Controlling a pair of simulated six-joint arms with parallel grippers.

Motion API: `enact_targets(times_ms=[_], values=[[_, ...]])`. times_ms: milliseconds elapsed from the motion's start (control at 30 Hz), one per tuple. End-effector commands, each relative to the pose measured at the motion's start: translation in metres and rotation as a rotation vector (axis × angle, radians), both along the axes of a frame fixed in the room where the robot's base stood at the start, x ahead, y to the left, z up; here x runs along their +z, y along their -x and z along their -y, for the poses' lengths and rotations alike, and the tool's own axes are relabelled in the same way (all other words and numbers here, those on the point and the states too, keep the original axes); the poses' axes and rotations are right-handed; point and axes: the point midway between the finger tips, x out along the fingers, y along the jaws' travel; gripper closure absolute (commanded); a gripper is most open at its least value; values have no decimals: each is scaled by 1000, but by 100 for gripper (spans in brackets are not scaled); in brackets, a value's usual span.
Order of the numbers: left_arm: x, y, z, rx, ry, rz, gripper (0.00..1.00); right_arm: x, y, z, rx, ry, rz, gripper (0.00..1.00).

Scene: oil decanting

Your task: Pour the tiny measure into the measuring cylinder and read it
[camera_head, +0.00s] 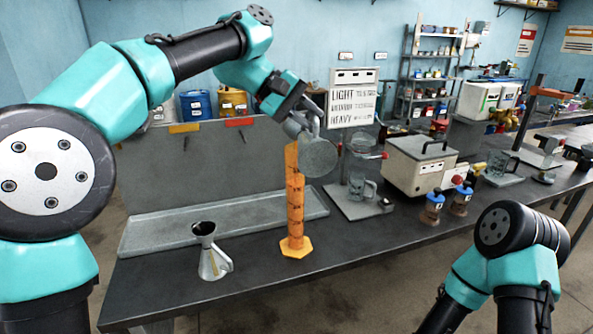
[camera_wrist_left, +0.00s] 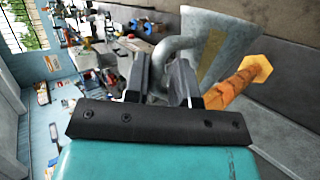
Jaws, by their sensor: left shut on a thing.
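The tiny measure (camera_head: 320,157) is a grey metal cup, held tilted in the air with a round end facing the head camera. My left gripper (camera_head: 300,118) is shut on its handle, which shows between the fingers (camera_wrist_left: 172,85) in the left wrist view; the cup's wall (camera_wrist_left: 222,38) is beyond. The measuring cylinder (camera_head: 296,205) is tall, orange and upright on a yellow foot (camera_head: 296,247). No liquid stream is visible. My right gripper is outside the views.
A metal jug with a funnel (camera_head: 213,262) stands left of the cylinder on the dark bench (camera_head: 345,252). A shallow grey tray (camera_head: 150,235) lies behind. A sign (camera_head: 352,103) stands behind.

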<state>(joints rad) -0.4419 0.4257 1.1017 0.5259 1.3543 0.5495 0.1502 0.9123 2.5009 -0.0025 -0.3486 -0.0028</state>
Motion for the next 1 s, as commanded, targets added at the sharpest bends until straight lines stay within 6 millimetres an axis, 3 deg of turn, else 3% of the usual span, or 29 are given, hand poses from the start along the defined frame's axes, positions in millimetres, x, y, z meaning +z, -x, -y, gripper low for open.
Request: enact_targets(times_ms=[1000], values=[[4,-3,-7,11,14,-37,100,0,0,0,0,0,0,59]])
